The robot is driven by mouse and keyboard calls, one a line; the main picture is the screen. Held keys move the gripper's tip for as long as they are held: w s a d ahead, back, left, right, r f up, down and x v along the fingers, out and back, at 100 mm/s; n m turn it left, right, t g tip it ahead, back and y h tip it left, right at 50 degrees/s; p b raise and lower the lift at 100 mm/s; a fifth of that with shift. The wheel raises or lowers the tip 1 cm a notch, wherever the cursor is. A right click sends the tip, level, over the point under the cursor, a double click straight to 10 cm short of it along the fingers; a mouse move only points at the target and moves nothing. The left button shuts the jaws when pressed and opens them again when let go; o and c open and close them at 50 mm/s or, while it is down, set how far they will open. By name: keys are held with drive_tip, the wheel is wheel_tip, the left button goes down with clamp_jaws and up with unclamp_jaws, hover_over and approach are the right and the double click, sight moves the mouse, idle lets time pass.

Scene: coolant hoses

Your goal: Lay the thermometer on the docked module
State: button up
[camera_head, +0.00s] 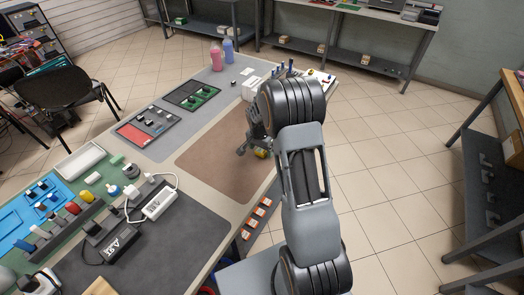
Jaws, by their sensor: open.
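A white box-shaped device with a looped white cable (160,204), which looks like the thermometer, lies on the table at left, beside and partly against a row of dark blocks. A dark module with white lettering (118,242) lies on the dark grey mat just below and left of it; it may be the docked module, but I cannot tell whether it is docked. My gripper (253,148) is open above the brown mat, well to the right of both. A small yellow thing (262,154) shows at its fingertips; whether they touch it is unclear. My arm hides part of the table's right side.
A red-edged tray (147,127) and a green board (193,96) lie beyond the mats. Pink (215,57) and blue bottles (228,50) stand at the far end. A blue tray (38,205) is at far left. The brown mat (215,165) is largely clear.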

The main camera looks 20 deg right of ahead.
drive_tip(key=shift+f, duration=0.45)
drive_tip(key=shift+c, duration=0.4)
drive_tip(key=c, duration=1)
